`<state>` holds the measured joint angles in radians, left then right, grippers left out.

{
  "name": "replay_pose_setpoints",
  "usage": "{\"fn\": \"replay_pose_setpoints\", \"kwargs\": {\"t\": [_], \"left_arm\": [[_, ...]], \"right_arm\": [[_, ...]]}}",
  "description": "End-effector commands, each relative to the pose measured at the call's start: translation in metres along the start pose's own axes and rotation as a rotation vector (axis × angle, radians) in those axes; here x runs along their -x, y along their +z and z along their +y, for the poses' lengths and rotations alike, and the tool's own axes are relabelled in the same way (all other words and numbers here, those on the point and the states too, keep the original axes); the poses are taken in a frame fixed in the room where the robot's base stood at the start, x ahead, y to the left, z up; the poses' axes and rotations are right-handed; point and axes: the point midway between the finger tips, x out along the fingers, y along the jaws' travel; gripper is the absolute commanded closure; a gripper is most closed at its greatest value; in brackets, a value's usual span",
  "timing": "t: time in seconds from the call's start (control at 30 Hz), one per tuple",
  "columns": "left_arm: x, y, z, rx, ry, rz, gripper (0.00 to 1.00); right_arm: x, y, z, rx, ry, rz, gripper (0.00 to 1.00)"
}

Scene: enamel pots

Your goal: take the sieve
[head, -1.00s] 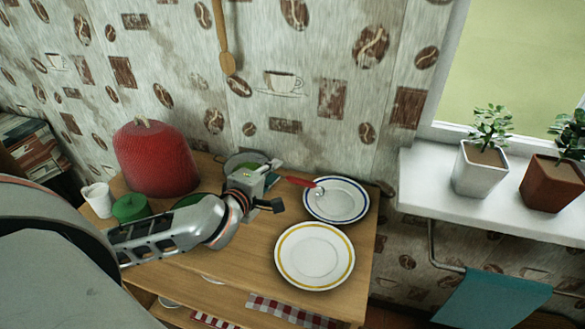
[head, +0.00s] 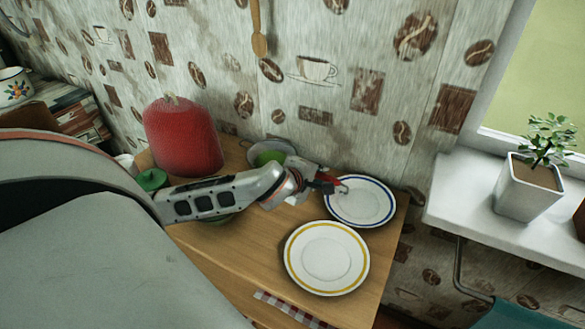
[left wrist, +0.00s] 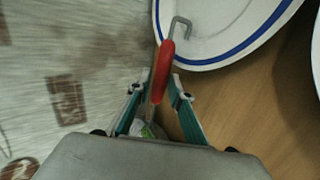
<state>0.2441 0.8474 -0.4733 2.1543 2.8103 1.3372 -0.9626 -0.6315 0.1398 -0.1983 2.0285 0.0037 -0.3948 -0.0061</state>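The sieve shows by its red handle (head: 331,181), which ends in a metal hook over the rim of the blue-rimmed plate (head: 361,203). The red handle (left wrist: 162,70) also shows in the left wrist view, with its grey hook above the plate (left wrist: 215,42). My left gripper (head: 318,182) is at the handle in the head view. The sieve's other end is mostly hidden behind my gripper. My right gripper is not in view.
A yellow-rimmed plate (head: 326,258) lies in front on the wooden cabinet top (head: 250,262). A grey dish with something green (head: 268,155), a red domed thing (head: 183,138) and a green lidded pot (head: 151,180) stand behind or left. The patterned wall is close behind.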

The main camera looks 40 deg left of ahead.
Motion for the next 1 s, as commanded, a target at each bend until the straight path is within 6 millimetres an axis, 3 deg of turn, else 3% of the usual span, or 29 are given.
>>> {"fn": "replay_pose_setpoints", "kwargs": {"t": [0.13,0.3,0.4,0.83,1.0], "left_arm": [[-0.006,0.000,0.000,0.000,0.001,-0.001,0.80],[-0.006,0.000,0.001,0.000,0.001,-0.001,0.80],[-0.006,0.000,0.001,0.000,0.001,-0.001,1.00],[-0.003,0.000,0.003,-0.001,0.004,0.000,1.00],[0.008,0.001,0.016,-0.002,0.009,-0.001,1.00]], "right_arm": [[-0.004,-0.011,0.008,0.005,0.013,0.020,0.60],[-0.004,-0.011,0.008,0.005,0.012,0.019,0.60],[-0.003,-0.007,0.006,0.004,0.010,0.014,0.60],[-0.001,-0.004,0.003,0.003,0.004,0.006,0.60],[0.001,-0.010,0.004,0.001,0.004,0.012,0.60]]}}
